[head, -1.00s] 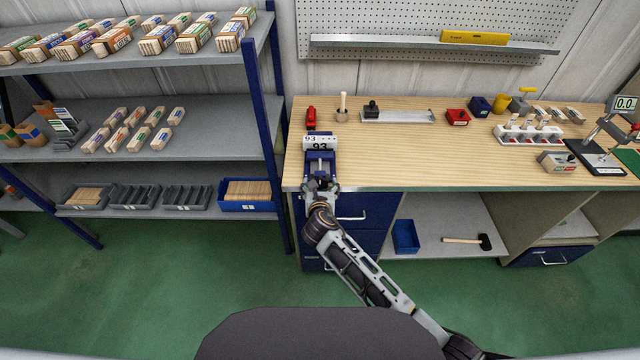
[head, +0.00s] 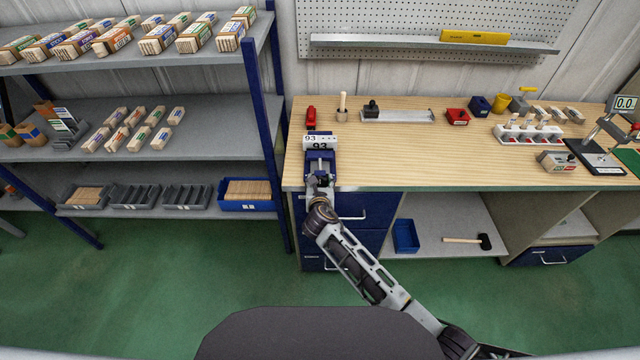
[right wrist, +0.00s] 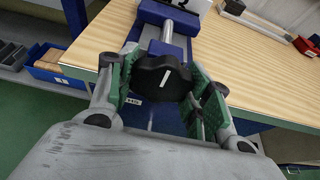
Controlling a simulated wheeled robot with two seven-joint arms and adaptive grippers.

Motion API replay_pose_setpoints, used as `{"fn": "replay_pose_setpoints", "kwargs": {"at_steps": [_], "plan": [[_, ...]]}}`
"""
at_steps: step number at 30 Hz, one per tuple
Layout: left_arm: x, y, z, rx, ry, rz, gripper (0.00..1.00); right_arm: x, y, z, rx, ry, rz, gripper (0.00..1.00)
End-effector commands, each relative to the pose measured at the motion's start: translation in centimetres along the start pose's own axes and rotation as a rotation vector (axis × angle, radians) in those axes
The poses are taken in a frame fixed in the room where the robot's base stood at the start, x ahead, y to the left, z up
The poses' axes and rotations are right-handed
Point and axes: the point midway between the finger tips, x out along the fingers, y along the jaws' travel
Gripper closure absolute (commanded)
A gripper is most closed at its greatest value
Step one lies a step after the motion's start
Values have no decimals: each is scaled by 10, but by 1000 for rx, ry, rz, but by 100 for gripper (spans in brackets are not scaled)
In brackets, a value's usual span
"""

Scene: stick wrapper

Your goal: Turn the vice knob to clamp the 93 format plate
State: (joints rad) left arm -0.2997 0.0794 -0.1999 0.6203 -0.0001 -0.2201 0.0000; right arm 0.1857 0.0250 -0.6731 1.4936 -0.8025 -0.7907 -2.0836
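The blue vice (head: 320,161) stands at the left front edge of the wooden workbench. The white 93 plate (head: 320,139) sits at the vice's far end; only a corner of the plate shows in the right wrist view (right wrist: 188,5). The black vice knob (right wrist: 161,79), with a white mark, faces me at the end of the screw. My right gripper (right wrist: 163,82) has its green-padded fingers on both sides of the knob and appears shut on it. In the head view my right gripper (head: 319,184) hides the knob. My left gripper is not in view.
A red item (head: 311,115) and a wooden-handled stamp (head: 342,104) stand behind the vice. A metal rail (head: 397,116) lies to the right. The blue post (head: 266,130) of the shelf rises close to the left. The bench middle is largely clear.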

Motion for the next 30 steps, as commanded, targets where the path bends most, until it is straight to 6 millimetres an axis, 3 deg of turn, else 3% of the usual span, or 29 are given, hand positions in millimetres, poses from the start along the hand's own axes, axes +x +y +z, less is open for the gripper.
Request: {"fn": "replay_pose_setpoints", "kwargs": {"at_steps": [1,3,11,30], "plan": [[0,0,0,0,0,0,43,0,0,0,0,0,0,65],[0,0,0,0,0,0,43,0,0,0,0,0,1,74],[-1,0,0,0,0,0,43,0,0,0,31,-2,14,74],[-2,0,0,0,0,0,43,0,0,0,331,-1,137,74]]}}
